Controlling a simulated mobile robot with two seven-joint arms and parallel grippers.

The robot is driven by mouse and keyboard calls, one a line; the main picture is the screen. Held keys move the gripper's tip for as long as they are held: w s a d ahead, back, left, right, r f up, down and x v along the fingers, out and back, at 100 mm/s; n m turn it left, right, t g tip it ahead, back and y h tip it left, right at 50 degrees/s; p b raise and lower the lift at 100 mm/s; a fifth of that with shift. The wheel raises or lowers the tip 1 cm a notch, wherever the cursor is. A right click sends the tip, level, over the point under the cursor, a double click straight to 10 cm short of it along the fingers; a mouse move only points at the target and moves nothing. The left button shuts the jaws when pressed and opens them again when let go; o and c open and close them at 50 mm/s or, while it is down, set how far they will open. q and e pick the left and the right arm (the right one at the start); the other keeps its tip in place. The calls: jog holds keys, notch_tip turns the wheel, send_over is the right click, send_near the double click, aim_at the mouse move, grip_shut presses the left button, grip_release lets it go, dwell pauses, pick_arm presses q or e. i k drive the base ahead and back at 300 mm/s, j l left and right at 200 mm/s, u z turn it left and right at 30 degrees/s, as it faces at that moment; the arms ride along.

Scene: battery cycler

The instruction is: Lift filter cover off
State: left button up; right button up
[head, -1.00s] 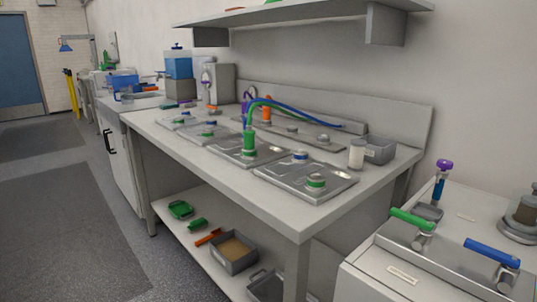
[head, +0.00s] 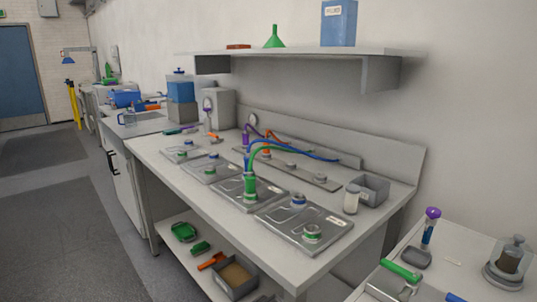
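No part plainly marked as the filter cover can be picked out. On the bench, several flat metal plates lie in a row. Neither of my grippers is in view.
A wall shelf (head: 320,52) with a green funnel (head: 275,37) and blue box (head: 339,22) overhangs the bench's back. A white jar (head: 351,199) and grey bin (head: 369,189) stand at the bench's right. Green (head: 400,271) and blue handles are at the lower right. The left floor is clear.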

aim_at(510, 258)
jog(key=z, duration=1.5)
jog(key=k+z, duration=0.1)
jog(key=z, duration=0.15)
